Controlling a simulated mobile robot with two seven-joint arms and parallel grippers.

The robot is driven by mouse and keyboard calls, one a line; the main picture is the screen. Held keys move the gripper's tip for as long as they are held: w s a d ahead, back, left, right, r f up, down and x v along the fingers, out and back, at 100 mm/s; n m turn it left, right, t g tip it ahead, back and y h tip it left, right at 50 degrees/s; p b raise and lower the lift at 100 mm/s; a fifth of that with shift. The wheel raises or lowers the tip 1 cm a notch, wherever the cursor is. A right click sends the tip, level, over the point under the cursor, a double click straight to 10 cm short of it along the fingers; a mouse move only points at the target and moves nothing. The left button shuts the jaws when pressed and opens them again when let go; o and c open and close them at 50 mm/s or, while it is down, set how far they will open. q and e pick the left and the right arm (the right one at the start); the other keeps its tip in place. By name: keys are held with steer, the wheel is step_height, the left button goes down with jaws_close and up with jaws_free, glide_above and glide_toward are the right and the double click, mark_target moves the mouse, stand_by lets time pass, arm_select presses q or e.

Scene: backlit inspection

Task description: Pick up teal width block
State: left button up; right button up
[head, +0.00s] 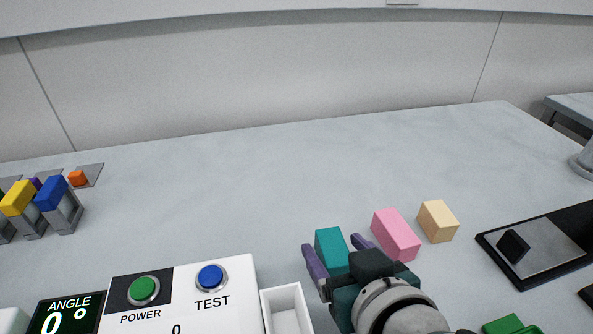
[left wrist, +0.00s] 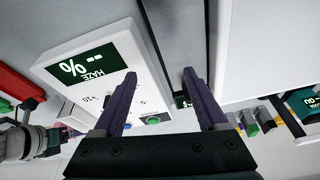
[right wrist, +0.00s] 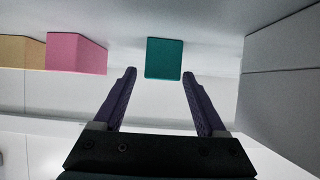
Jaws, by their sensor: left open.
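The teal block (head: 331,247) stands on the grey table in the head view, left of the pink block. My right gripper (head: 336,247) is over it, with one purple finger to its left and one to its right. In the right wrist view the teal block (right wrist: 164,58) lies ahead of and between the open fingertips of my right gripper (right wrist: 158,75), apart from both. My left gripper (left wrist: 160,75) is open and empty in the left wrist view, in front of a white device with a display; it does not show in the head view.
A pink block (head: 396,235) and a beige block (head: 438,222) stand right of the teal one. A white open box (head: 286,309) and a control panel (head: 240,275) are at left. A dark plate (head: 545,246) lies at right. The table behind is clear.

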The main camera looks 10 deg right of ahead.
jaws_close()
stand_by(0.4)
